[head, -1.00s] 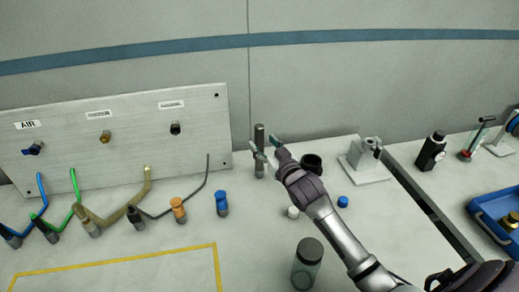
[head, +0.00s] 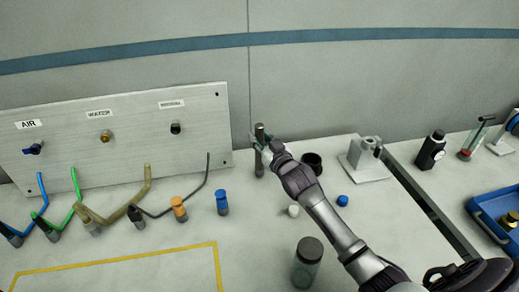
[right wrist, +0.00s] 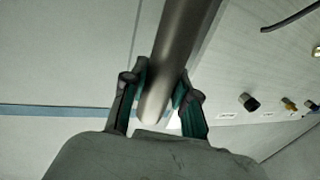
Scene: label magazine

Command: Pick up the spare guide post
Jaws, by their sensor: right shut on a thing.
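The spare guide post (head: 259,165) is a dark grey metal rod standing upright on the bench, just right of the connector panel. My right gripper (head: 258,139) is shut on its upper part, reaching in from the right. In the right wrist view the post (right wrist: 178,50) runs between the two green-padded fingers of the gripper (right wrist: 160,95), its rounded end showing between them. In the head view the post's foot appears to be at the bench surface; I cannot tell whether it touches. My left gripper is not in view.
The panel (head: 60,165) stands at the left with hoses and connectors before it. A dark cup (head: 312,163), a grey fixture (head: 366,165), a white cap (head: 293,211), a blue cap (head: 342,201) and a dark-lidded jar (head: 307,262) stand near my right arm. A blue tray (head: 490,222) is at right.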

